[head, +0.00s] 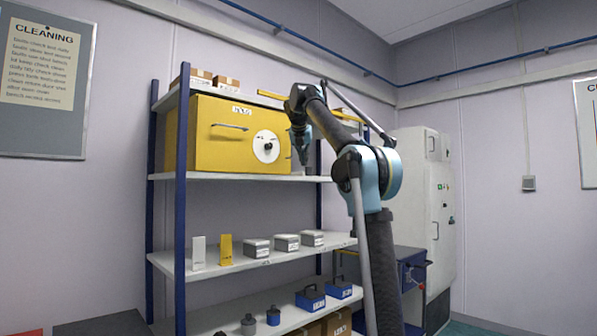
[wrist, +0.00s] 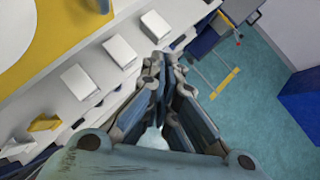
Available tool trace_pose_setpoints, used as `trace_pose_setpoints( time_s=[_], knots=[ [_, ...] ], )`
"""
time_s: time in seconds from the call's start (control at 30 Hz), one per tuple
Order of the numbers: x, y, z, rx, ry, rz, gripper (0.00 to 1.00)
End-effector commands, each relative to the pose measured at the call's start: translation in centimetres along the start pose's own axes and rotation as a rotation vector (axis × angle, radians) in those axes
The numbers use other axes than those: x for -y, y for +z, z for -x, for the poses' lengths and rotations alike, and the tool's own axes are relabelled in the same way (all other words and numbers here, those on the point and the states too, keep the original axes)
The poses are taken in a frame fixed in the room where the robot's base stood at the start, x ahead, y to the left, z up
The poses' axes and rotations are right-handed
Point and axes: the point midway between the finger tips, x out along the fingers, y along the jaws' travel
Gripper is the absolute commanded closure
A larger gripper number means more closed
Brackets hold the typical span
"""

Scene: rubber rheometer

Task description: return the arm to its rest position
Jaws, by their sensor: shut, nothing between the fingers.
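My gripper (head: 305,160) hangs down from my raised arm in the head view, in front of the right end of the yellow cabinet on the shelf unit. In the wrist view my gripper (wrist: 155,62) has its fingertips together with nothing between them. My arm rises from the lower middle of the head view and bends left at the top. The gripper appears apart from the shelf items.
The shelf unit (head: 181,200) has blue posts and holds the yellow cabinet (head: 210,135), several grey-white blocks (head: 287,242) and blue-based weights (head: 310,297). A white cabinet (head: 425,190) stands at the back right.

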Motion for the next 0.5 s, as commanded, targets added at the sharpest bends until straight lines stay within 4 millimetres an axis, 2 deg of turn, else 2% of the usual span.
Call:
trace_pose_setpoints(
  time_s=[0.2,0.5],
  knots=[
    [0.8,0.3,1.4,0.0,0.001,0.0,1.0],
    [1.5,-0.3,1.5,-0.008,-0.003,-0.042,1.0]
  ],
)
